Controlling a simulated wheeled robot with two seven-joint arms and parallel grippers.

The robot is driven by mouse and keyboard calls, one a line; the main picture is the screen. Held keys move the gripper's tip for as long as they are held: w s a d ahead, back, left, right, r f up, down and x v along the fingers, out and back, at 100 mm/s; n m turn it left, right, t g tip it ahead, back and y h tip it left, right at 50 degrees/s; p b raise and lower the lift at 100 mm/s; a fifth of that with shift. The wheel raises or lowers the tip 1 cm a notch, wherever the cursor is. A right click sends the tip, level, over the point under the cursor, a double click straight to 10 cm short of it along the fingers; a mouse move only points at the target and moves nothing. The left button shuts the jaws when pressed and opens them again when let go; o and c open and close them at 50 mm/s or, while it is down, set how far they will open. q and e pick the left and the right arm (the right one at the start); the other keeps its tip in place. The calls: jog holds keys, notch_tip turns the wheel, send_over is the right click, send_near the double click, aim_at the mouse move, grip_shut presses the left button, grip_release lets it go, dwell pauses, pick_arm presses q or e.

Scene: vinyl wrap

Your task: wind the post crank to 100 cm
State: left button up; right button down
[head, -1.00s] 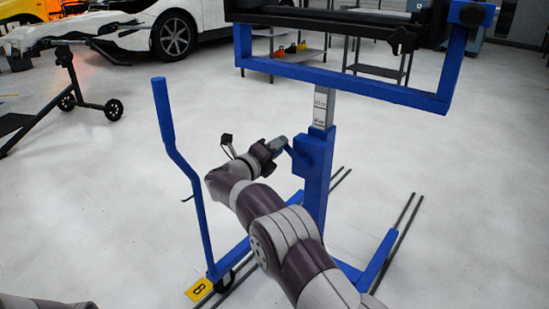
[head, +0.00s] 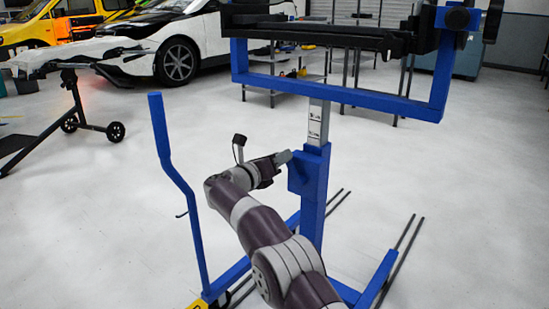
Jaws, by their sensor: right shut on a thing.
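The blue post (head: 313,200) of the wheeled stand is upright near the middle of the head view. A grey inner mast (head: 318,125) with white scale labels rises from it; their figures are too small to read. The mast carries a blue U-shaped frame (head: 340,97). My right gripper (head: 281,159) is at the left side of the post, by its upper end. It is shut on the crank handle, which is mostly hidden by the gripper and wrist. My left gripper is out of view.
A blue push handle (head: 160,125) rises left of my right arm. The stand's dark floor legs (head: 400,255) reach right. A black-wheeled stand (head: 80,110) is at the left. A white car (head: 180,45) and shelving (head: 345,65) stand behind. The floor between is clear.

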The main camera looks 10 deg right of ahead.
jog(key=shift+w+r, duration=0.1)
jog(key=shift+r, duration=0.9)
jog(key=c, duration=0.8)
grip_release()
jog(key=shift+c, duration=0.2)
jog(key=shift+w+a+f, duration=0.1)
jog(key=shift+f, duration=0.25)
jog(key=shift+s+a+p, duration=0.2)
jog(key=shift+a+p, duration=0.1)
jog(key=shift+a, duration=0.05)
jog(key=w+a+p+v, duration=0.1)
jog(key=p+v, duration=0.4)
jog(key=v, duration=0.7)
jog(key=shift+w, duration=0.35)
jog(key=shift+a+f, duration=0.1)
jog(key=shift+a, duration=0.05)
jog(key=shift+c, duration=0.3)
